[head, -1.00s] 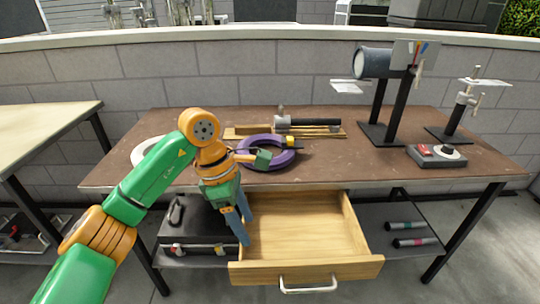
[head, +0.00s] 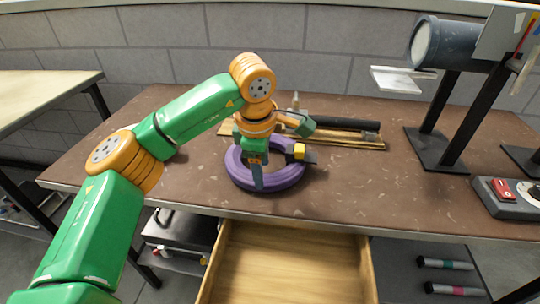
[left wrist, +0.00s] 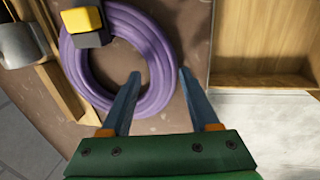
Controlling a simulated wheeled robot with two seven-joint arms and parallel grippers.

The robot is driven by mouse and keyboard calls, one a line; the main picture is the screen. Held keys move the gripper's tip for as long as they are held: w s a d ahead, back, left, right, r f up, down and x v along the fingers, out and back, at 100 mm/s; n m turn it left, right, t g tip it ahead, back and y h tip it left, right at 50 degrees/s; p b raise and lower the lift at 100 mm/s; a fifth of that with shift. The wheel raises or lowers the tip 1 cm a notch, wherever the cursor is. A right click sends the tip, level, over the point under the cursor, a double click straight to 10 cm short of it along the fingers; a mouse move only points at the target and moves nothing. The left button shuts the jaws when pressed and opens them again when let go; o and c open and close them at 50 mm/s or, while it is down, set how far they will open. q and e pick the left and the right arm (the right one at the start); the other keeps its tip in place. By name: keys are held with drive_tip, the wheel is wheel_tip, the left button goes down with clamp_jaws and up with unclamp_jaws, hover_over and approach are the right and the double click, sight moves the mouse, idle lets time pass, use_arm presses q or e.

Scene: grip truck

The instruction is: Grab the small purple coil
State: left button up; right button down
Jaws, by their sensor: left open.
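The purple coil (head: 286,179) lies flat on the brown table (head: 370,190) near its front edge. It also shows as a ring in the left wrist view (left wrist: 152,42). My left gripper (head: 258,186) points down over the coil's front part, with its fingers open. In the left wrist view the gripper (left wrist: 159,74) has its blue fingertips on either side of the coil's band, with nothing clamped. Whether the fingertips touch the coil or the table cannot be told. My right gripper is not in view.
A yellow and black block (head: 300,152) sits at the coil's right side. Behind it lie a wooden board (head: 352,141) and a black-handled tool (head: 345,124). An open wooden drawer (head: 290,262) sticks out below the table. A lamp-like cylinder (head: 440,43) stands at right.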

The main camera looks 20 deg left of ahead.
use_arm(q)
drive_tip(key=f, duration=0.3)
drive_tip(key=shift+w, duration=0.2)
drive_tip(key=shift+w+f, duration=0.2)
drive_tip(key=shift+f, duration=0.1)
drive_tip(key=shift+r, duration=0.1)
clamp_jaws()
idle(0.8)
